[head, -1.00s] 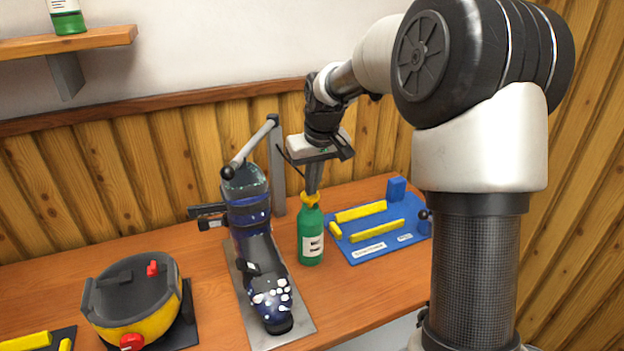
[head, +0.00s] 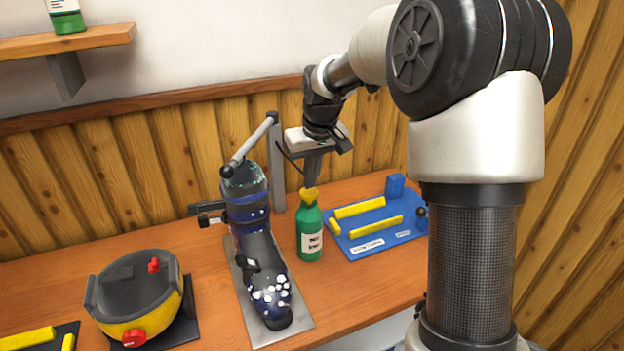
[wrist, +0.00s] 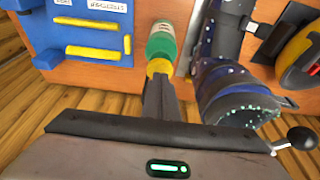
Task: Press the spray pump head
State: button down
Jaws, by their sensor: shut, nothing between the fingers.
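A green spray bottle (head: 309,240) with a white label and a yellow pump head (head: 308,195) stands upright on the bench. My gripper (head: 311,184) is shut and empty, pointing down, with its fingertips at the top of the yellow pump head. In the wrist view the shut fingers (wrist: 158,84) reach the yellow pump head (wrist: 158,67), with the green bottle (wrist: 161,42) beyond it. The fingers hide part of the pump head, and I cannot tell how far it is pushed down.
A dark blue boot-shaped object (head: 250,225) on a grey plate stands close left of the bottle, with a lever post (head: 277,165) behind. A blue board with yellow bars (head: 380,218) lies to the right. A yellow and grey pot (head: 137,300) sits at the left.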

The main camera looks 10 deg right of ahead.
jog(key=v, duration=1.1)
jog(key=shift+w, duration=0.15)
jog(key=s+r+m+t+h+p, duration=0.1)
jog(key=s+r, duration=0.2)
jog(key=s, duration=0.5)
jog(key=s+r+p, duration=0.1)
jog(key=s+r, duration=0.2)
jog(key=s, duration=0.6)
jog(key=s+f+m+t+p, duration=0.1)
jog(key=s+f, duration=0.2)
jog(key=s, duration=0.9)
jog(key=shift+p, duration=0.3)
jog(key=shift+s+a+f, duration=0.1)
jog(key=shift+f, duration=0.05)
